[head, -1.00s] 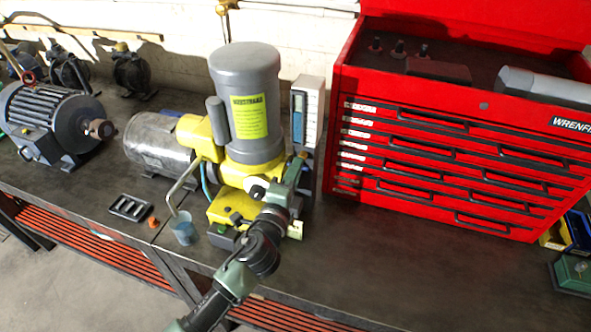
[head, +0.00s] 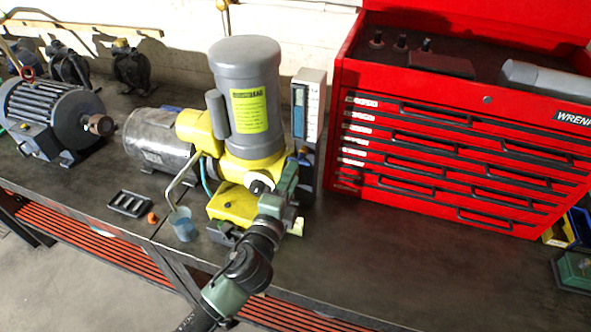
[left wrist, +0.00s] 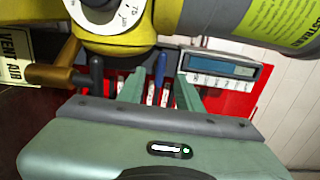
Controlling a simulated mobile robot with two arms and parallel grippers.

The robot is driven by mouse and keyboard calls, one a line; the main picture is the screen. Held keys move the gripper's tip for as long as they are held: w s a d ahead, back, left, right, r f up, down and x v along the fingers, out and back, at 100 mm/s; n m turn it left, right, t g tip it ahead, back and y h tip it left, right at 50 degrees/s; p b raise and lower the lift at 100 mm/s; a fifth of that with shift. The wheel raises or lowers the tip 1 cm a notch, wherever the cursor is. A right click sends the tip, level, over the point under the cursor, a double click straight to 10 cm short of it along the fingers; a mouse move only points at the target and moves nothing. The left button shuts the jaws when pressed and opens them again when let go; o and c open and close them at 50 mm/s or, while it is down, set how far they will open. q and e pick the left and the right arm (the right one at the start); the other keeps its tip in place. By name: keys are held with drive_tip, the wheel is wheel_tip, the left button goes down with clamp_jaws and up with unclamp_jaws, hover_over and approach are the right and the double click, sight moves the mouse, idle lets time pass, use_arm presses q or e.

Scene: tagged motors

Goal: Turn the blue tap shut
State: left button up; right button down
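In the left wrist view the blue tap handle (left wrist: 160,68) stands upright, between the two green fingers of my left gripper (left wrist: 161,82). The fingers are apart, with a gap on each side of the handle, so the gripper is open. A black handle (left wrist: 96,76) stands just left of the fingers, beside a brass pipe fitting (left wrist: 55,76). In the head view my left gripper (head: 299,165) is at the right side of the yellow and grey pump (head: 245,110). It hides most of the fittings there. My right gripper is not in view.
A dial (left wrist: 100,14) and a VENT AIR tag (left wrist: 15,57) are close by. A grey display box (left wrist: 222,68) is just beyond the right finger. A red tool chest (head: 450,150) stands right of the pump.

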use_arm(q)
drive_tip(key=v, duration=0.3)
drive_tip(key=shift+s+a+b, duration=0.1)
drive_tip(key=shift+s+b, duration=0.2)
drive_tip(key=shift+b, duration=0.1)
